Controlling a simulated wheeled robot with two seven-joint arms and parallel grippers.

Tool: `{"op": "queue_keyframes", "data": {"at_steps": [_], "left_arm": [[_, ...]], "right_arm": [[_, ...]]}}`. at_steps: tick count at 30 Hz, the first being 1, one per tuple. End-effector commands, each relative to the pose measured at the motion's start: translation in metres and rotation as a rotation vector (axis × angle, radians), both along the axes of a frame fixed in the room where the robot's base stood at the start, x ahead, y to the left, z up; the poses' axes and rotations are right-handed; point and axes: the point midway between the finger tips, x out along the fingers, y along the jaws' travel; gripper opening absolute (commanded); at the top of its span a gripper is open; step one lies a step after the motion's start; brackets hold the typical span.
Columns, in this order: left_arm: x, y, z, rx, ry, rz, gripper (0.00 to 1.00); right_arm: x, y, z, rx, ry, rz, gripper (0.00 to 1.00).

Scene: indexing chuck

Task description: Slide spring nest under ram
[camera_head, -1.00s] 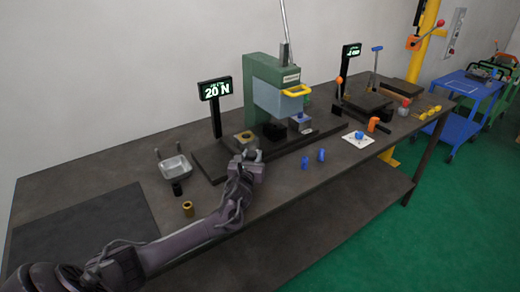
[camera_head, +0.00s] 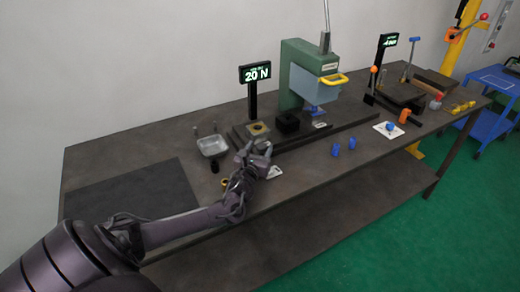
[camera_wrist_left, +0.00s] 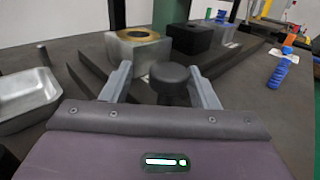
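My left gripper (camera_head: 258,153) is at the front of the press slide. In the left wrist view its two fingers (camera_wrist_left: 162,88) stand apart on either side of a round black knob (camera_wrist_left: 170,80), with gaps visible beside it. Behind the knob is a row of nests: a grey block with a brass ring (camera_wrist_left: 138,45), a black block (camera_wrist_left: 190,38) and a grey block with a blue part (camera_wrist_left: 222,32). In the head view the brass-ring block (camera_head: 257,130) is left of the green press (camera_head: 302,62). The black block (camera_head: 288,122) is left of the ram's blue tip (camera_head: 316,109). I cannot tell which is the spring nest.
A grey tray (camera_head: 212,146) and a black cup (camera_head: 214,166) stand left of the slide. Blue springs (camera_head: 336,150) stand on the bench to the right. A display (camera_head: 256,73) reads 20 N. A dark mat (camera_head: 130,205) leaves free room at the left.

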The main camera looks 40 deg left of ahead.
Motion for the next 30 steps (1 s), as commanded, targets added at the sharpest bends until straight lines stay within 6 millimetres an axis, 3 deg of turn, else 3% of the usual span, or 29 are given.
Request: {"op": "queue_keyframes", "data": {"at_steps": [8,21,30], "left_arm": [[-0.004,-0.003,0.000,0.000,0.000,-0.003,0.54],[-0.065,-0.026,-0.001,0.000,0.001,-0.001,0.54],[-0.073,-0.029,0.000,-0.001,-0.001,0.001,0.54]], "right_arm": [[-0.012,-0.006,-0.002,-0.008,0.017,0.001,0.36],[-0.013,-0.008,-0.008,-0.010,0.018,0.001,0.36],[-0.011,-0.006,-0.008,-0.008,0.016,0.000,0.36]]}}
